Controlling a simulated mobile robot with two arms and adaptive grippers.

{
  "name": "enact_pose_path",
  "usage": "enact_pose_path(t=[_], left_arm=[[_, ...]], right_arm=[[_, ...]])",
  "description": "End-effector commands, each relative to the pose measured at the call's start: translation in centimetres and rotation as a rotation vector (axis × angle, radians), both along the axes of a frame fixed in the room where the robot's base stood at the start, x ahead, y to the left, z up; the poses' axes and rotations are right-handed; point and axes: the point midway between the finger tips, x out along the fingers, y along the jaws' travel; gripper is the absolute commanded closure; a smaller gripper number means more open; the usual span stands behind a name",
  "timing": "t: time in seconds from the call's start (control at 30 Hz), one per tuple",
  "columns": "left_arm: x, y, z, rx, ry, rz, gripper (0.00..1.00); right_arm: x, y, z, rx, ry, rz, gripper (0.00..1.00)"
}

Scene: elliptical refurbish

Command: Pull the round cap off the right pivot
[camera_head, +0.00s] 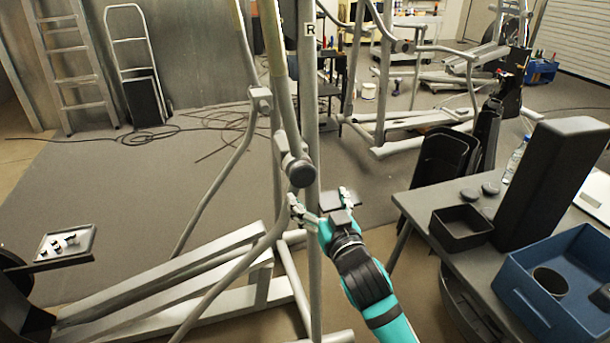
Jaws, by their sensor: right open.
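The round dark cap (300,173) sits on the end of the right pivot (292,158), on the grey frame of the elliptical (312,95). A label with the letter R is on the upright above it. My right gripper (320,198) is just below and slightly right of the cap. Its fingers are spread apart with nothing between them, and I see no contact with the cap. My left gripper is not in view.
A small tray (42,252) with parts is at left.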

Motion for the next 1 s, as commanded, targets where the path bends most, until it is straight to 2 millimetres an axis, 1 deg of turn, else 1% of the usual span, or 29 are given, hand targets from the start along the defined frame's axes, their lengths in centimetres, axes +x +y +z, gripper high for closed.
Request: enact_pose_path(t=[0.03, 0.3, 0.5, 0.6, 0.7, 1.0], left_arm=[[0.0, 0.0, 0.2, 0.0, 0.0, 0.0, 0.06], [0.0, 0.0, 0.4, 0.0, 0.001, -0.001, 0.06], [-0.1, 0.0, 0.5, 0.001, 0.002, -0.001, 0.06], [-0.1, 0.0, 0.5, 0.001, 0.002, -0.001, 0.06], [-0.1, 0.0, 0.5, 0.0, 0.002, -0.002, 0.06], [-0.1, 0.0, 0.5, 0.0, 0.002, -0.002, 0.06]], right_arm=[[1.1, 0.3, 0.1, -0.002, -0.002, 0.0, 0.09], [6.1, 2.0, 0.1, -0.001, 0.001, -0.001, 0.09], [9.0, 2.9, 0.0, -0.001, 0.001, 0.0, 0.09], [9.8, 3.2, 0.0, -0.001, 0.0, 0.0, 0.09], [10.3, 3.3, 0.0, -0.001, 0.0, 0.0, 0.09], [10.4, 3.4, 0.0, 0.0, 0.0, 0.0, 0.09]])
